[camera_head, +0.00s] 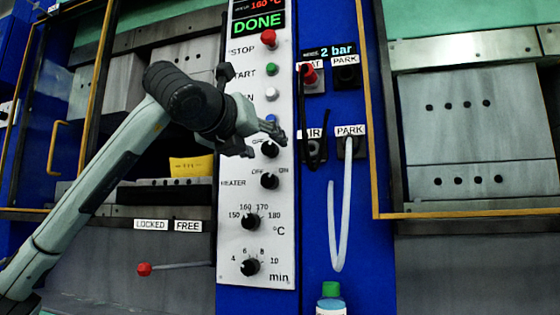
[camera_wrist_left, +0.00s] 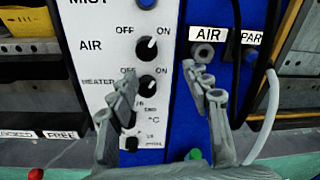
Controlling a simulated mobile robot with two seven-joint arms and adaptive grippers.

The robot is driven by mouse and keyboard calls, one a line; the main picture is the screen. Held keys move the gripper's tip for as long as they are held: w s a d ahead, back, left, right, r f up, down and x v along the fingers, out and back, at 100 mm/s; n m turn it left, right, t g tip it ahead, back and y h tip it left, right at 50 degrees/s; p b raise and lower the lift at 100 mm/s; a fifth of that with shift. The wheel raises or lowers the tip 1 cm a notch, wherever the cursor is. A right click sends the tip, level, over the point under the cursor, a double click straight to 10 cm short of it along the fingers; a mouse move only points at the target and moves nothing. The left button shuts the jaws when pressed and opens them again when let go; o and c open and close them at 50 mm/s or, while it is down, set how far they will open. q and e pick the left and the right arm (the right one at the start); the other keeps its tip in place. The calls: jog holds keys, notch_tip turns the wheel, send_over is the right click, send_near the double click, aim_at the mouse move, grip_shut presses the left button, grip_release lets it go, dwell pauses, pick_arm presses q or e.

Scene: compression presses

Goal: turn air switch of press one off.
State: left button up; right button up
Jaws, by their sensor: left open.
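The air switch is a black knob on press one's white control panel, seen in the left wrist view (camera_wrist_left: 146,49) and in the head view (camera_head: 269,149). Its white mark appears to point up and right, towards ON. The similar heater switch (camera_wrist_left: 148,82) is just below it. My left gripper (camera_head: 266,143) is open and empty in front of the panel. In the wrist view its fingertips (camera_wrist_left: 165,88) are spread below the air switch, one over the panel and one over the blue frame. Neither finger clearly touches the knob. My right gripper is not in view.
Above the switches are a blue button (camera_head: 271,118), white button (camera_head: 271,94), green button (camera_head: 271,69) and red stop button (camera_head: 268,38). A white hose (camera_head: 342,215) and black cables hang right of the panel. A green-capped bottle (camera_head: 331,299) stands below.

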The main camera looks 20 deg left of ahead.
aim_at(267, 147)
pick_arm(q)
jog(key=shift+n+y, duration=0.4)
jog(key=shift+y, duration=0.2)
jog(key=w, duration=0.2)
jog(key=w+a+r, duration=0.1)
jog(key=w, duration=0.1)
jog(key=w+p, duration=0.1)
jog(key=w, duration=0.1)
jog(key=shift+a+r, duration=0.15)
jog(key=shift+a, duration=0.05)
jog(key=shift+w, duration=0.55)
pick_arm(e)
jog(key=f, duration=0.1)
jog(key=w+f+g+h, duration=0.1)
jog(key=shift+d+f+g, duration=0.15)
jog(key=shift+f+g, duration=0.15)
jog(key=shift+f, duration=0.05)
